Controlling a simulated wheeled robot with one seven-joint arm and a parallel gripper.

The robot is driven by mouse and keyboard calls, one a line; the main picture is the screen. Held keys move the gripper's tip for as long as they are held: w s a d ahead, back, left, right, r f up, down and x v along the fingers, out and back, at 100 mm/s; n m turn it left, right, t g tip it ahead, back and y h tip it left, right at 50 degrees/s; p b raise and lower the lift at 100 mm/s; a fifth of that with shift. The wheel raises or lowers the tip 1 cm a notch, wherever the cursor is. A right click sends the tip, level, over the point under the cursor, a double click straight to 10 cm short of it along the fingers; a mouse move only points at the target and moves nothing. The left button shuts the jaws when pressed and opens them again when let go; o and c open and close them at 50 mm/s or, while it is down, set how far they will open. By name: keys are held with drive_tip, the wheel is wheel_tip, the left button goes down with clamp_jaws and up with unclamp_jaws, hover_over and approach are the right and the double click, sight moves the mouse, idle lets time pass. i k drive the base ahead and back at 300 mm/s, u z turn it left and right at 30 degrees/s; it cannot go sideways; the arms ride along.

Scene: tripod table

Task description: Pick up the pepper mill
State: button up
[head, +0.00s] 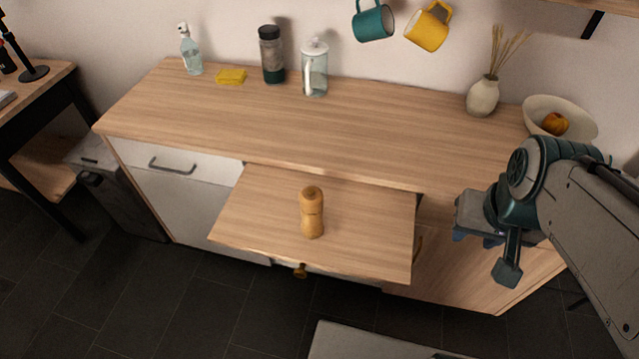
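The pepper mill (311,213) is a light wooden turned shape with a rounded top. It stands upright on a pulled-out wooden board (255,215) below the countertop, near the middle of the head view. My gripper (480,236) is at the right, well apart from the mill, beside the right end of the board. Its fingers point down and are mostly hidden, so I cannot tell how far apart they are. Nothing stands between the gripper and the mill.
Two mugs hang on the wall. The board around the mill is clear.

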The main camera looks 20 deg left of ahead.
sight(313, 228)
drive_tip(key=k, duration=0.35)
drive_tip(key=u, duration=1.05)
drive_tip(key=i, duration=0.5)
drive_tip(key=z, duration=0.8)
drive_tip(key=k, duration=0.65)
drive_tip(key=u, duration=0.9)
drive_tip(key=i, duration=0.55)
drive_tip(key=u, duration=0.05)
